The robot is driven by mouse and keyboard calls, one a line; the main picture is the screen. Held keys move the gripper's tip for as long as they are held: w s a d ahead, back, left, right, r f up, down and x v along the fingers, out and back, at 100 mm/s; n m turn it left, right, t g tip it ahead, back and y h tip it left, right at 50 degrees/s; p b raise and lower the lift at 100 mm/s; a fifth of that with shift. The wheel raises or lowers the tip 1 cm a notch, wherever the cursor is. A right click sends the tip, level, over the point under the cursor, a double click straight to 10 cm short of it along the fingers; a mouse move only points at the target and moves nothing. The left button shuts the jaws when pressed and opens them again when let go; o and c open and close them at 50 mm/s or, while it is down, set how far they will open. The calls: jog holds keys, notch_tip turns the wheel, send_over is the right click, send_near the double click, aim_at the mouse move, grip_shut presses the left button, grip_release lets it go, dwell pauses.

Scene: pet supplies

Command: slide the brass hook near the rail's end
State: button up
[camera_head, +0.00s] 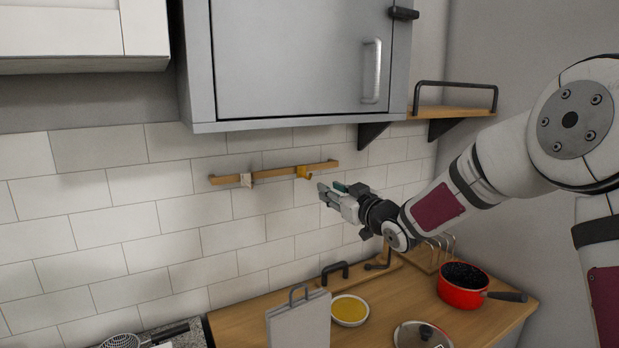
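A wooden rail (275,172) is fixed to the tiled wall below the grey cabinet, sloping slightly up to the right. The brass hook (303,172) sits on the rail, nearer its right end. A pale whitish hook (246,180) sits on the rail towards its left end. My gripper (322,192) is to the right of and a little below the brass hook, pointing left, and appears apart from it. I cannot make out whether its fingers are apart or closed; nothing is seen held in it.
The grey cabinet (290,60) hangs above the rail. A wooden shelf (450,112) with dark brackets is to the right. On the counter below are a cutting board (298,325), a bowl (349,310), a lid (421,337) and a red pot (463,290). The wall around the rail is clear.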

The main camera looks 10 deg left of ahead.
aim_at(308, 178)
jog(key=x, duration=1.3)
jog(key=shift+f, duration=0.1)
grip_shut()
